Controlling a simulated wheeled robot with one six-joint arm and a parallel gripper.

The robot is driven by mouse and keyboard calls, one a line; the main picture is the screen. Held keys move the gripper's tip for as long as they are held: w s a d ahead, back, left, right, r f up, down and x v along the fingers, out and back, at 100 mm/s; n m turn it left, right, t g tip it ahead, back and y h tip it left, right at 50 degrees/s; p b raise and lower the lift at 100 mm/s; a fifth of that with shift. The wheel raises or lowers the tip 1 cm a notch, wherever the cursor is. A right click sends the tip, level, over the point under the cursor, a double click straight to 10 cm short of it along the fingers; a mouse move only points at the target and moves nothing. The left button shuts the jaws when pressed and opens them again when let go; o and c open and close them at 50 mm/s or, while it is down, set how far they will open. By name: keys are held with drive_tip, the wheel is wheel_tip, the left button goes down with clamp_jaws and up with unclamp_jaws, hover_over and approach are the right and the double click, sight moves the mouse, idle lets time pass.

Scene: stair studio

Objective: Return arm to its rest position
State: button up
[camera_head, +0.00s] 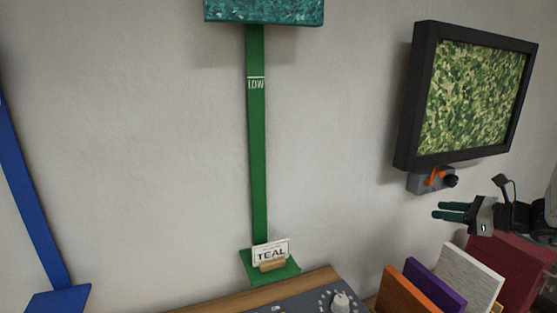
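My gripper (437,210) is at the right side of the view, with its dark green fingers pointing left. A narrow gap shows between the fingers and nothing is seen held in it. It is in front of the wall, below the black-framed panel (409,110) and above the upright coloured boards. My arm runs off the right edge, so most of it is hidden.
A grey bracket with an orange part (434,179) sits under the panel, close above my gripper. Below stand a white board (470,277), a purple board (436,285), an orange board (405,291) and a dark red board (510,267).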

drive_tip(key=s+a+n+g+h, duration=0.2)
drive_tip(key=s+a+n+g, duration=0.8)
drive_tip(key=s+a+n, duration=0.6)
drive_tip(key=s+r+n+h, duration=0.2)
drive_tip(key=s+n+h, duration=0.2)
drive_tip(key=s, duration=0.4)
drive_tip(key=s+a+r+n+h, duration=0.1)
drive_tip(key=s+r+n+h, duration=0.1)
drive_tip(key=s+n, duration=0.4)
drive_tip(key=shift+s+a+r+n+h, duration=0.25)
drive_tip(key=shift+s+n+h, duration=0.15)
drive_tip(key=shift+s+h, duration=0.6)
drive_tip(key=shift+a, duration=0.1)
